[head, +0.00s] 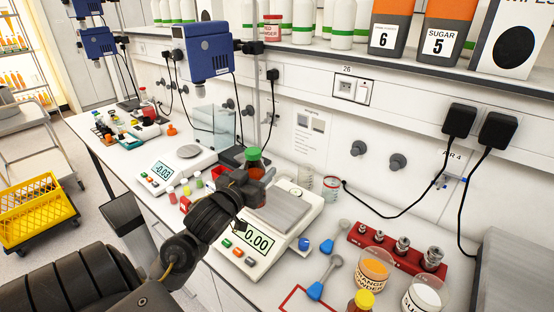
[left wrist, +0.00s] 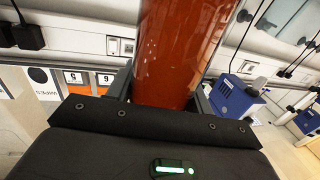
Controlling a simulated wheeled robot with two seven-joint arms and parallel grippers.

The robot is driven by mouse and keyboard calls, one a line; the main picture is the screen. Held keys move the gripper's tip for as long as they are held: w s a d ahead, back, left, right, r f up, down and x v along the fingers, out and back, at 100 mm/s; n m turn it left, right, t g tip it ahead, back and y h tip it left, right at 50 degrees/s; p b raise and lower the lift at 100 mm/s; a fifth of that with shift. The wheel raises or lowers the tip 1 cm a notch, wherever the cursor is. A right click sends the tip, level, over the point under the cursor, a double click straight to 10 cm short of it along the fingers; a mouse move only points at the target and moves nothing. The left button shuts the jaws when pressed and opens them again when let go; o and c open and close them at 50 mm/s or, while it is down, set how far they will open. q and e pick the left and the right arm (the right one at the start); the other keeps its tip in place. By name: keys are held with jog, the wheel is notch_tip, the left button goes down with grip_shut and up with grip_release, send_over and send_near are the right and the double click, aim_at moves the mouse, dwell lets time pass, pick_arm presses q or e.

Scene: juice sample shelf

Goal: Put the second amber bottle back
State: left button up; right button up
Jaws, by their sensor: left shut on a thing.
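My left gripper (head: 247,190) is shut on an amber-red bottle with a green cap (head: 253,156). The bottle looks upright in the head view, and the gripper hides its lower part. In the left wrist view the bottle's glossy red-brown body (left wrist: 180,50) stands between the fingers. In the head view the gripper overlaps the left edge of the near scale (head: 290,212), which reads 0.00; the height of the bottle's base is hidden. Another bottle, with a yellow cap (head: 364,298), stands at the bottom edge of the view, partly cut off. My right gripper is not in view.
A second scale (head: 180,168) reads -0.03 to the left. A red weight block (head: 395,250), an orange powder cup (head: 374,266), a sugar cup (head: 425,296) and blue scoops (head: 316,289) lie to the right. A wall shelf (head: 390,70) holds containers above. A yellow crate (head: 38,215) is at far left.

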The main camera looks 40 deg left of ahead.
pick_arm(q)
jog(key=shift+r, duration=0.1)
jog(key=shift+r, duration=0.15)
jog(key=d+f+m+h+b, duration=0.1)
jog(key=d+f+h+b, duration=0.1)
jog(key=d+f, duration=0.4)
jog(key=w+d+f+m+h+b, duration=0.1)
jog(key=d+f+b, duration=0.3)
jog(key=d, duration=1)
notch_tip(320, 180, down, 4)
jog(key=shift+d+r+m+h, duration=0.2)
jog(key=shift+m+h, duration=0.1)
jog(key=shift+h, duration=0.2)
